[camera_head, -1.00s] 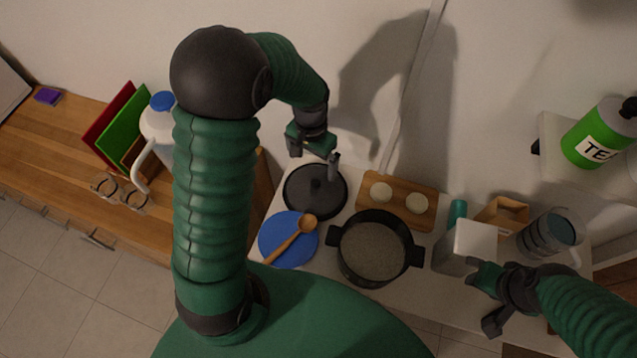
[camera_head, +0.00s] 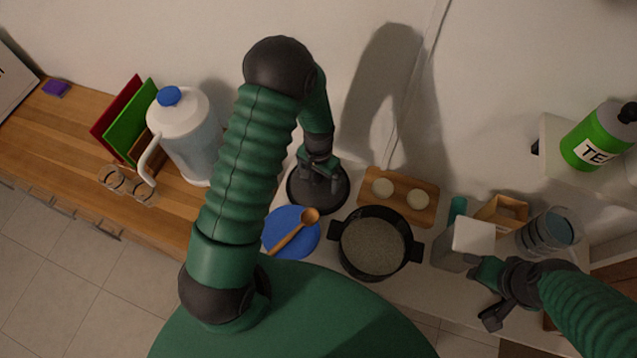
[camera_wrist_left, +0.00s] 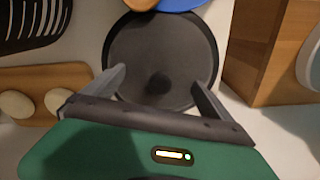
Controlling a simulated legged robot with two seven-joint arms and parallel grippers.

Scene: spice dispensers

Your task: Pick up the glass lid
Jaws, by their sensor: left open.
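The lid (camera_head: 335,203) is a dark round disc with a raised rim, lying flat on the white counter behind the blue plate. Its centre knob (camera_wrist_left: 158,84) shows in the left wrist view. My left gripper (camera_head: 316,181) is over the lid and hides part of it in the head view. In the left wrist view my left gripper (camera_wrist_left: 158,82) is open, with one finger on each side of the knob. Whether the fingers touch the lid is unclear. My right gripper (camera_head: 481,294) is open, its fingers spread, beside a white box (camera_head: 458,244).
A black pot (camera_head: 372,243) of grainy contents stands right of a blue plate (camera_head: 279,230) with a wooden spoon (camera_head: 293,231). A wooden board (camera_head: 405,196) with two pale round pieces is behind. A pitcher (camera_head: 188,138) stands left of my left arm.

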